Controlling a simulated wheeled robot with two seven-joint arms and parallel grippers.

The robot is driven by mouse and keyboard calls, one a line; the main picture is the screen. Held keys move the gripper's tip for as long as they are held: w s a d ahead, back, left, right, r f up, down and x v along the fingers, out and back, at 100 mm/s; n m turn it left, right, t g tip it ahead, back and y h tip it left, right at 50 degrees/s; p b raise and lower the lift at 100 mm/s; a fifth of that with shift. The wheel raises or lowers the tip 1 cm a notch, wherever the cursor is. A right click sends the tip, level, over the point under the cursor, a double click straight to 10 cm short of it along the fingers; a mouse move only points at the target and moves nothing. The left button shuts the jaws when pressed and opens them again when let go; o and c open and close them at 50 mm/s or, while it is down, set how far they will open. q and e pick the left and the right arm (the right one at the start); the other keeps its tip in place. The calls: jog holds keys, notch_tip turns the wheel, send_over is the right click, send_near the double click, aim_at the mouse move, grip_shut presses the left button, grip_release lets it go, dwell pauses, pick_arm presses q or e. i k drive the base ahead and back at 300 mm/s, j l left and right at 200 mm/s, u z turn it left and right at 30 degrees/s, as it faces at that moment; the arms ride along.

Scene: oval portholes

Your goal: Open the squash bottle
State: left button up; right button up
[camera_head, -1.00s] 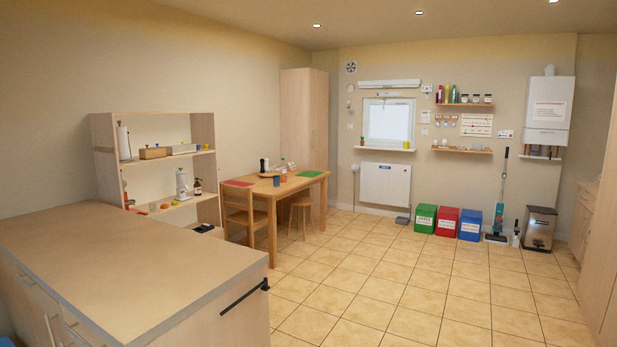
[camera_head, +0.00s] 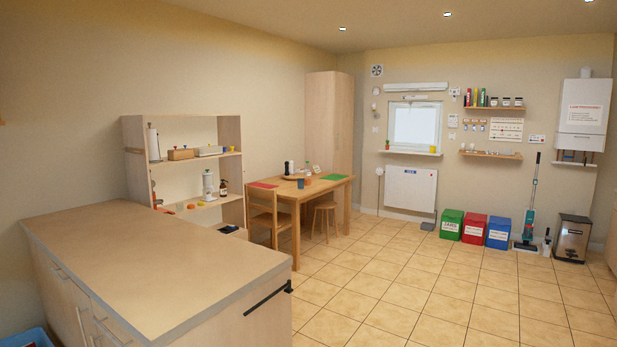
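No bottle can be surely told as the squash bottle at this distance. On the wooden dining table (camera_head: 327,184) stand a small dark upright item (camera_head: 289,167), a blue cup (camera_head: 300,183) and a small pale and orange item that may be a bottle (camera_head: 308,175). A dark brown bottle (camera_head: 222,188) stands in the open shelf unit on the left. Neither of my grippers is in view.
A long counter (camera_head: 150,260) fills the left foreground, its top bare. A chair (camera_head: 268,215) and a stool (camera_head: 325,218) stand at the table. Green (camera_head: 451,224), red (camera_head: 473,228) and blue (camera_head: 498,232) bins line the back wall. The tiled floor (camera_head: 420,290) on the right is clear.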

aim_at(307, 171)
jog(key=i+l+z, duration=0.1)
jog(key=i+z, duration=0.35)
jog(key=i, duration=6.2)
